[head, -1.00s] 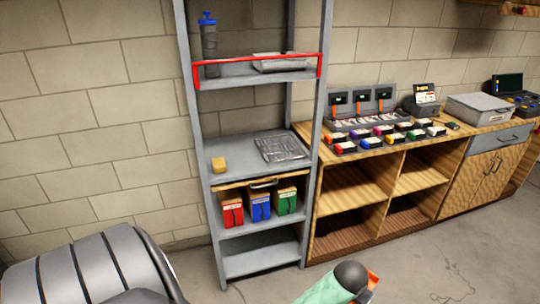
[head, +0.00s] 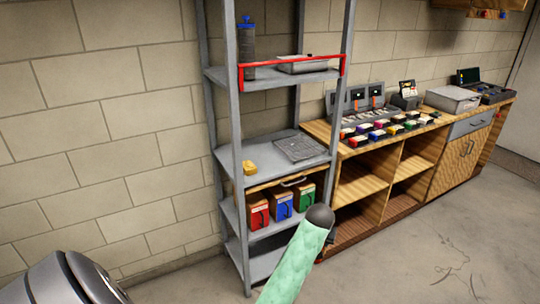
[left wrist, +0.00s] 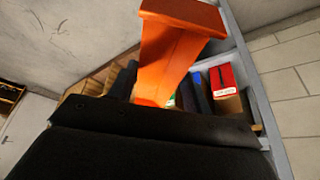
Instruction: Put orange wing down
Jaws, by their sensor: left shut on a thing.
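The orange wing (left wrist: 178,50) fills the upper middle of the left wrist view, with a flat plate at its top end. My left gripper (left wrist: 158,92) is shut on it; the dark gripper body covers the bottom of that view and hides the wing's lower end. The wing is not clearly visible there, hidden by the arm. My right gripper is not in view.
The shelf unit holds a yellow block (head: 250,168), a grey mat (head: 300,148), and red (head: 257,212), blue (head: 282,206) and green (head: 304,199) boxes. A wooden workbench (head: 352,192) with small coloured items stands to its right. Open floor (head: 430,250) lies in front.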

